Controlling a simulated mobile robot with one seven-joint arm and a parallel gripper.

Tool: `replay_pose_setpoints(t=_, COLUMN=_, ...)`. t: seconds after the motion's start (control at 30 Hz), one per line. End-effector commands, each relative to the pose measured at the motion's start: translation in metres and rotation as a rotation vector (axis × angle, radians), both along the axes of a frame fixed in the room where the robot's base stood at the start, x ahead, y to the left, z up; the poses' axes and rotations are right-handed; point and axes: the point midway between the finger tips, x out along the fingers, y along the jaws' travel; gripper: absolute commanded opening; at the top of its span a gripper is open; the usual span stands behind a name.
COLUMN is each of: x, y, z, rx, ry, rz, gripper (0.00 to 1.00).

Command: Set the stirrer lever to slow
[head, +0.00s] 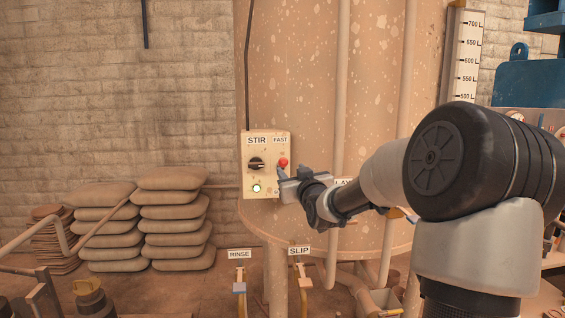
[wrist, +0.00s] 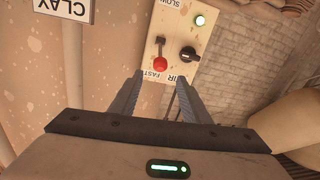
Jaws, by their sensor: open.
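The stirrer panel (head: 255,183) is a cream box marked STIR and FAST on the tank's front. Its lever has a red ball knob (head: 283,162). In the wrist view, which shows the panel (wrist: 188,62) upside down, the red knob (wrist: 160,64) lies at the FAST end, with SLOW at the other end. My gripper (head: 284,176) is at the panel's right side by the red knob. In the wrist view, my gripper (wrist: 159,80) is open, its two fingers pointing at the panel on either side of the knob's line. Contact with the knob cannot be told.
A black rotary knob (head: 256,163) and a lit green lamp (head: 256,188) share the panel. The CLAY sign (wrist: 65,9) is beside it. Below are the RINSE (head: 239,254) and SLIP (head: 299,250) valves. Stacked sacks (head: 175,220) stand at left.

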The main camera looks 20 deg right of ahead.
Motion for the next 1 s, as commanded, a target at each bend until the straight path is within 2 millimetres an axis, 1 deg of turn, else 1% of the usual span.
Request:
replay_pose_setpoints(t=0.03, x=0.013, y=-0.001, z=0.001, rx=0.005, ry=0.000, rz=0.003, gripper=0.43)
replay_pose_setpoints(t=0.1, x=0.028, y=-0.003, z=0.001, rx=0.005, ry=-0.001, rz=0.002, gripper=0.43)
replay_pose_setpoints(t=0.3, x=0.069, y=-0.010, z=0.001, rx=0.002, ry=0.002, rz=0.002, gripper=0.43)
replay_pose_setpoints(t=0.4, x=0.085, y=-0.013, z=0.001, rx=0.002, ry=0.001, rz=0.000, gripper=0.43)
replay_pose_setpoints(t=0.5, x=0.097, y=-0.014, z=0.001, rx=0.000, ry=0.002, rz=0.001, gripper=0.43)
replay_pose_setpoints(t=0.7, x=0.107, y=-0.016, z=0.000, rx=-0.002, ry=0.001, rz=0.001, gripper=0.43)
replay_pose_setpoints(t=0.93, x=0.107, y=-0.016, z=0.000, rx=-0.003, ry=0.001, rz=0.000, gripper=0.43)
replay_pose_setpoints(t=0.97, x=0.107, y=-0.016, z=0.000, rx=-0.002, ry=0.001, rz=0.000, gripper=0.39)
replay_pose_setpoints(t=1.0, x=0.107, y=-0.016, z=0.000, rx=-0.002, ry=0.001, rz=0.000, gripper=0.33)
